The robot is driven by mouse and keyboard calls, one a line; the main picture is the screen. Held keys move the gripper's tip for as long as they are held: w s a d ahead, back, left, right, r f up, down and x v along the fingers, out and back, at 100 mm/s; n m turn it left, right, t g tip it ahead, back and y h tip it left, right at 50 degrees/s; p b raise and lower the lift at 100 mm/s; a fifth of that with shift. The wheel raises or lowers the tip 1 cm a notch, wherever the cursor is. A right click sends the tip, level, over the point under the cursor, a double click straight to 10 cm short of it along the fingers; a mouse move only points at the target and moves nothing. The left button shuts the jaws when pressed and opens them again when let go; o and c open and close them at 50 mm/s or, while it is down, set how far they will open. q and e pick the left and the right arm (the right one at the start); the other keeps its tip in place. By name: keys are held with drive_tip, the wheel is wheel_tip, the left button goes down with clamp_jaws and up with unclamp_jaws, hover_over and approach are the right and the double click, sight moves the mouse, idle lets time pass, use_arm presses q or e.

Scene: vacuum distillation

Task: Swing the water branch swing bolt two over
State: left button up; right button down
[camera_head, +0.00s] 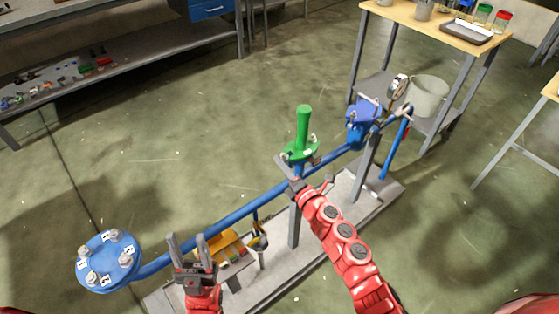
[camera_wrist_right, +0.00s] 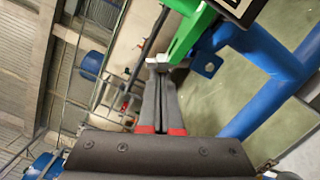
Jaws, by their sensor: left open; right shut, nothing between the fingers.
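A green capped branch (camera_head: 304,135) stands up from a blue pipe (camera_head: 240,213), with small metal swing bolts around its flange. I cannot tell which of them is bolt two. My right gripper (camera_head: 286,165) is shut and empty, its tips at the near left edge of the green flange. In the right wrist view its closed fingers (camera_wrist_right: 164,70) end at a small grey bolt end (camera_wrist_right: 158,62) beside the green part (camera_wrist_right: 190,35); I cannot tell whether they touch. A blue lug (camera_wrist_right: 207,64) is to the right. My left gripper (camera_head: 187,245) is open and empty, in front of the pipe.
A round blue flange (camera_head: 107,262) with several numbered bolts ends the pipe at left. A blue fitting (camera_head: 363,113), a gauge (camera_head: 398,87) and a grey bucket (camera_head: 428,97) are at right. A yellow box (camera_head: 228,245) lies on the grey base (camera_head: 272,267). The floor behind is clear.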

drive_tip(key=m+p, duration=0.1)
drive_tip(key=d+r+m+p, duration=0.1)
drive_tip(key=m+p, duration=0.1)
drive_tip(key=shift+w+r, duration=0.1)
drive_tip(key=shift+w, duration=0.25)
drive_tip(key=shift+m, duration=0.3)
